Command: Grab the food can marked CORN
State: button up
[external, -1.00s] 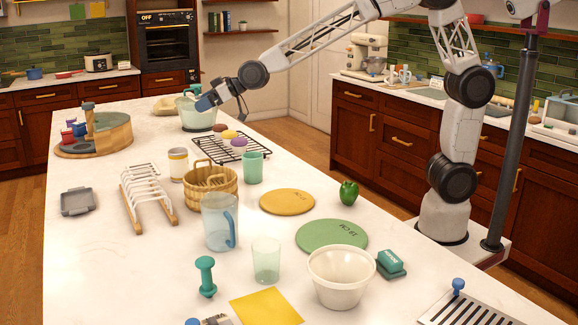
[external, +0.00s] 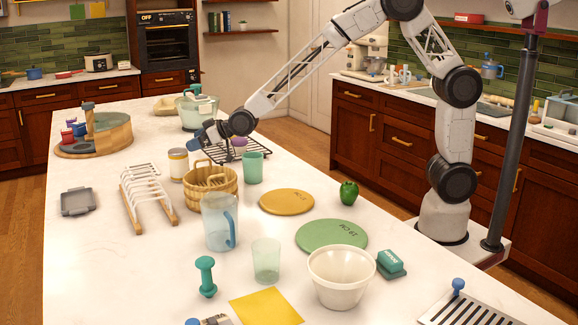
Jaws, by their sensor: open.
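A white can with tan bands (external: 178,165) stands upright on the counter, left of the wooden basket; it may be the CORN can, but I cannot read any marking on it. My gripper (external: 199,141) is above and behind this can, slightly to its right, at the left end of the black wire rack. It is open and appears empty. Its fingers are small and partly hidden by the wrist, and I cannot judge its exact height or distance from the can.
The wooden basket (external: 211,190) stands close to the can's right. The black rack (external: 262,153) holds a purple item (external: 239,144), and a green cup (external: 253,167) is in front of it. A white dish rack (external: 146,195) is at left. Clear counter lies between can and round wooden tray (external: 118,145).

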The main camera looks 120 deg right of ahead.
aim_at(177, 150)
jog(key=shift+f, duration=0.35)
jog(key=shift+x, duration=1.25)
jog(key=shift+w, duration=0.1)
jog(key=shift+x, duration=2.55)
jog(key=shift+f, duration=0.1)
jog(key=c, duration=1.6)
